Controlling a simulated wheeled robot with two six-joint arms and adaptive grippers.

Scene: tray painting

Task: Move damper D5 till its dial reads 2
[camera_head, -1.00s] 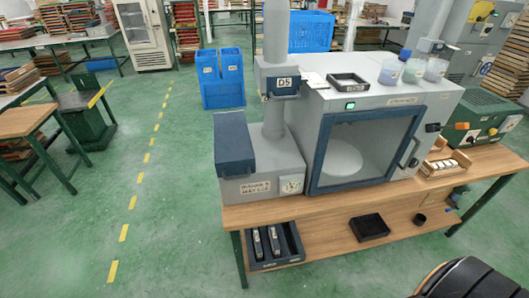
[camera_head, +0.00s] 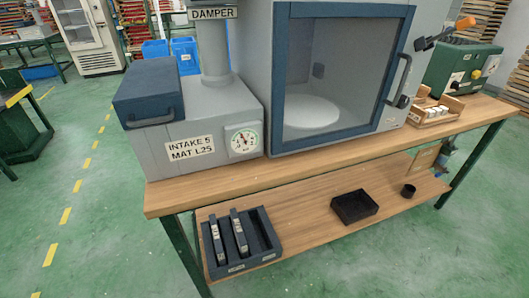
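The grey vertical duct (camera_head: 212,50) rises from a grey intake box (camera_head: 205,120) labelled "INTAKE 5 MAT L25". A plate reading "DAMPER" (camera_head: 213,12) is on the duct at the top edge of the view. The part of the duct above it, with any damper lever, is cut off. A round white dial (camera_head: 244,139) with dark marks is on the box's front face. Its reading is too small to tell. Neither of my grippers is in view.
A blue-framed booth (camera_head: 342,75) with a glass door stands right of the duct. A blue-lidded compartment (camera_head: 148,92) is on the left. The wooden bench (camera_head: 330,165) also holds a green unit (camera_head: 462,68). A dark rack (camera_head: 240,245) sits on the lower shelf. Green floor is clear in front.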

